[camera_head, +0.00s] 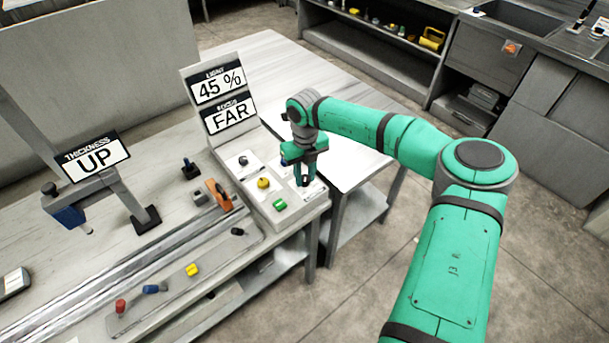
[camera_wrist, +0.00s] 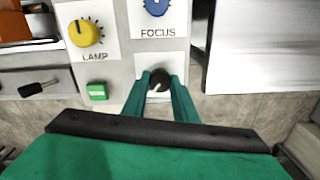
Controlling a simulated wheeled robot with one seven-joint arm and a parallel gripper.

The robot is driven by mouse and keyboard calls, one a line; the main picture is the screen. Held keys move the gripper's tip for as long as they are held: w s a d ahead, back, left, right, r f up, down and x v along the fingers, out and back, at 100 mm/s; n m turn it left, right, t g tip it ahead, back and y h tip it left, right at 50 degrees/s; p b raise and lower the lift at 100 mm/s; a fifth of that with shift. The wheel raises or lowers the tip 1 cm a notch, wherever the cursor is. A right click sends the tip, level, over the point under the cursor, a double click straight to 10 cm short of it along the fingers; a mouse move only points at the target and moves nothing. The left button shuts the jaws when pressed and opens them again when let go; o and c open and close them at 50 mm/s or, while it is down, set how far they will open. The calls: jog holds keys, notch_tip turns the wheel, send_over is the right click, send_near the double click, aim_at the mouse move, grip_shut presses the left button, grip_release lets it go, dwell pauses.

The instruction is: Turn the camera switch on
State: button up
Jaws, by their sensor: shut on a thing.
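A black rotary knob (camera_wrist: 159,79) sits on a white plate at the near right corner of the control box (camera_wrist: 118,62). Its label is hidden, so I cannot read whether it is the camera switch. My gripper (camera_wrist: 160,84) is shut on this knob, with one green finger on each side. In the head view my gripper (camera_head: 305,181) points down at the right end of the control box (camera_head: 302,208) and covers the knob. The knob's pointer angle is not clear.
On the same box are a yellow LAMP knob (camera_wrist: 86,32), a blue FOCUS knob (camera_wrist: 156,6) and a green button (camera_wrist: 97,91). Signs behind read 45 % (camera_head: 219,86) and FAR (camera_head: 231,116); another reads THICKNESS UP (camera_head: 95,158). An orange-handled part (camera_head: 219,195) stands left.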

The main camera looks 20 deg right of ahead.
aim_at(306, 178)
jog(key=shift+s+d+m, duration=0.1)
jog(key=shift+d+m, duration=0.05)
jog(key=shift+m, duration=0.35)
jog(key=o, duration=1)
jog(key=shift+o, duration=0.2)
jog(key=shift+r, duration=0.35)
notch_tip(306, 178, up, 10)
